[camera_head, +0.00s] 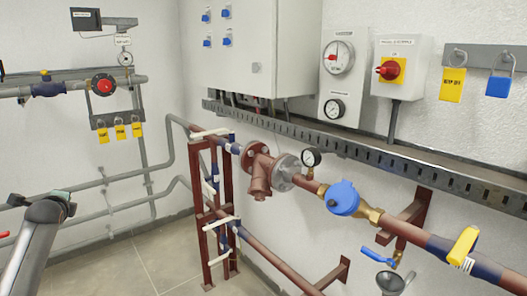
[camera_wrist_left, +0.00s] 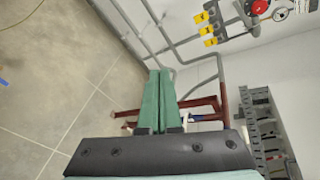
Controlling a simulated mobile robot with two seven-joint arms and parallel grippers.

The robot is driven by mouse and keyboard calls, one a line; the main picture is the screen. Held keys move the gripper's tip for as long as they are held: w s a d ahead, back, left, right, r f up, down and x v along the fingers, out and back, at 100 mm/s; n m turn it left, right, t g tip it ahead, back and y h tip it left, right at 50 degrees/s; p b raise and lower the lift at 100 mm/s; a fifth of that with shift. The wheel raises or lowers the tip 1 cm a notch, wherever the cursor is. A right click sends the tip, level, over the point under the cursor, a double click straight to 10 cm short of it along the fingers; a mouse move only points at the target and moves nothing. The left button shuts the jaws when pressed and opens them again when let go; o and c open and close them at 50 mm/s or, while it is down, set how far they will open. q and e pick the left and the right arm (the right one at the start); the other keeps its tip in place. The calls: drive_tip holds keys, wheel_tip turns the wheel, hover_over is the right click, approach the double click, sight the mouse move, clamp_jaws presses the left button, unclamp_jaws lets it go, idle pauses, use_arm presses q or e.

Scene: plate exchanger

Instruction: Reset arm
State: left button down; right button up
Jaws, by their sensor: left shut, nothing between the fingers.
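My right gripper is in neither view.
The pipe frame (camera_head: 228,190) stands left of centre. A grey cabinet (camera_head: 245,45) hangs above. The floor (camera_head: 110,268) is clear at lower left.

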use_arm(q)
wheel_tip(320, 180, up, 7)
drive_tip(key=w+d+n+t, duration=0.3)
drive_tip(key=n+t, duration=0.2)
drive_tip(key=n, duration=1.3)
drive_tip(key=s+d+f+m+g+h, duration=0.1)
drive_tip(key=s+d+f+h, duration=0.1)
drive_tip(key=s+d+f, duration=0.65)
drive_tip(key=s+d+f+m+g+h, duration=0.15)
drive_tip(key=d+f, duration=0.35)
drive_tip(key=f, duration=0.8)
drive_tip(key=s+d+f+m+g+h, duration=0.1)
drive_tip(key=s+d+f+m+h, duration=0.2)
drive_tip(key=d+f, duration=0.6)
drive_tip(key=s+d+f+g+h, duration=0.1)
drive_tip(key=s+d+f, duration=0.25)
drive_tip(key=s, duration=0.25)
drive_tip(key=s+d+f+n+g+h, duration=0.1)
drive_tip(key=s+d+f, duration=0.1)
drive_tip(key=s+f, duration=0.3)
drive_tip(key=s+d+f+g, duration=0.1)
drive_tip(key=s+d+f, duration=0.2)
drive_tip(key=s, duration=0.5)
drive_tip(key=s+d+g+h+p, duration=0.1)
drive_tip(key=s+d, duration=0.4)
drive_tip(key=s, duration=0.6)
drive_tip(key=shift+s+d+r+n+p, duration=0.25)
drive_tip(key=shift+d+r+n+p, duration=0.1)
drive_tip(key=shift+n+p, duration=0.15)
